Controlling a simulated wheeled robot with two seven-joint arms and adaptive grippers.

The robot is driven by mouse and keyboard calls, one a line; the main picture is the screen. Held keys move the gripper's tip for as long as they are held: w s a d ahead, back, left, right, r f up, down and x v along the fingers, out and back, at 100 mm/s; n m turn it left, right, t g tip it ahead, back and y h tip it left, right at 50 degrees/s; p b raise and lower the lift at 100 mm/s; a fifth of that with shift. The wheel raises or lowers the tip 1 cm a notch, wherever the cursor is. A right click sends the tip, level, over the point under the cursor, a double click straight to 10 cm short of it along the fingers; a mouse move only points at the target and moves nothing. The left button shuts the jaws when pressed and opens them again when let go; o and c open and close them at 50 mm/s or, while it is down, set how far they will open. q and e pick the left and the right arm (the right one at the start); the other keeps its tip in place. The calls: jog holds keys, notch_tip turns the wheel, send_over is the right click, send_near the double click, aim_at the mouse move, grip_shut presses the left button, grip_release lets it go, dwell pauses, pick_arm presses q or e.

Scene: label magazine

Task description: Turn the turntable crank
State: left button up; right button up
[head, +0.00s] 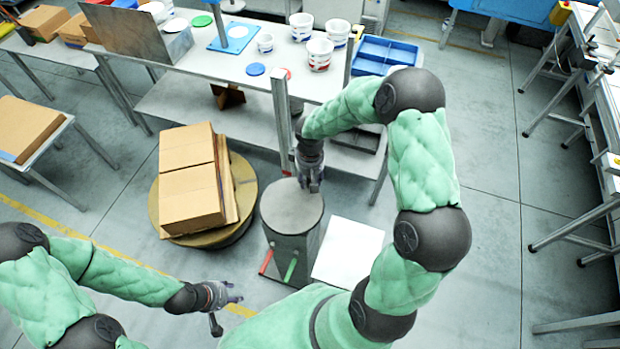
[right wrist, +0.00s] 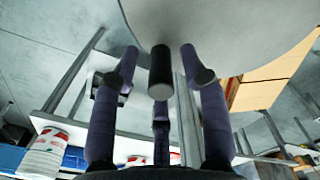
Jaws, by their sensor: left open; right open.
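The crank shows as a round grey disc (head: 290,208) on top of a grey pedestal, beside the turntable. Its dark upright handle (right wrist: 160,72) shows in the right wrist view at the edge of the grey disc (right wrist: 215,22). My right gripper (head: 311,187) is over the disc's far edge and hides the handle in the head view. In the right wrist view its open fingers (right wrist: 160,85) are spread around the handle, with gaps visible beside it. The round brown turntable (head: 248,186) carries stacked cardboard boxes (head: 192,195). My left gripper (head: 226,296) is open and empty, low in front of the turntable.
A red lever (head: 266,262) and a green lever (head: 290,269) stand at the pedestal's front. A white panel (head: 348,252) lies to its right. Behind is a table (head: 215,66) with several paint pots and a blue tray (head: 385,52).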

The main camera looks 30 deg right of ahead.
jog(key=shift+f, duration=0.2)
grip_shut()
jog(key=shift+w+a+n, duration=0.15)
jog(key=shift+w+n, duration=0.1)
jog(key=shift+n, duration=0.15)
